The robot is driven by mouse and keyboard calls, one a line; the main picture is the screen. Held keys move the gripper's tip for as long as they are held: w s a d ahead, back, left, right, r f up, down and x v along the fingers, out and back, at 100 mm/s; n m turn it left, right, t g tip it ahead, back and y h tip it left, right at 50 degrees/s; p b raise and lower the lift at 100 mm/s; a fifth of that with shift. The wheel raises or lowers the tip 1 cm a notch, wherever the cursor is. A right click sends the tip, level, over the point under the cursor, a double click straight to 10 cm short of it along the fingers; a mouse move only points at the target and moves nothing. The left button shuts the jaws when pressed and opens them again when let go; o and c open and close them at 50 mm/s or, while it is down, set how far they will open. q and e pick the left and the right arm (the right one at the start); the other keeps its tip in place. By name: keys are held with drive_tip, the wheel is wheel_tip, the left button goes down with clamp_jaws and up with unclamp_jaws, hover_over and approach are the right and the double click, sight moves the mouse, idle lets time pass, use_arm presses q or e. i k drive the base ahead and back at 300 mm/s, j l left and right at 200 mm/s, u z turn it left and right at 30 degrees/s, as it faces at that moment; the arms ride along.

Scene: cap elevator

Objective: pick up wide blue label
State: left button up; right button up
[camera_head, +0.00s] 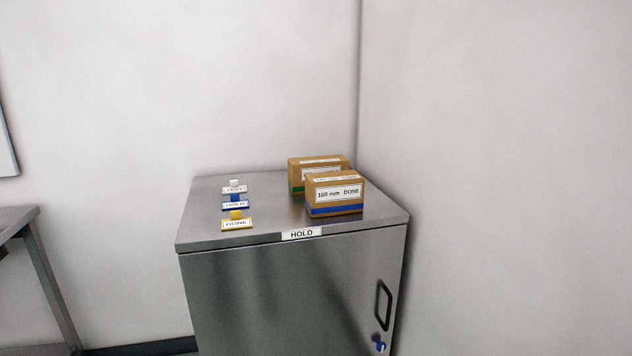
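A blue label (235,205) with a white face lies on the left part of the metal cabinet top (270,210), with a small blue block standing up at its back. It is the middle one of a column of three labels. A white label (234,189) lies behind it and a yellow label (237,224) marked DONE lies in front of it. The print on the blue label is too small to read surely. Neither of my grippers is in view.
Two cardboard boxes stand on the right of the cabinet top: one with a blue stripe (335,195) in front, one with a green stripe (300,170) behind. A HOLD sign (301,233) is on the front edge. A metal table (20,222) stands at far left. Walls are behind and right.

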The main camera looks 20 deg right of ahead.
sight(235, 203)
drive_tip(key=i, duration=1.45)
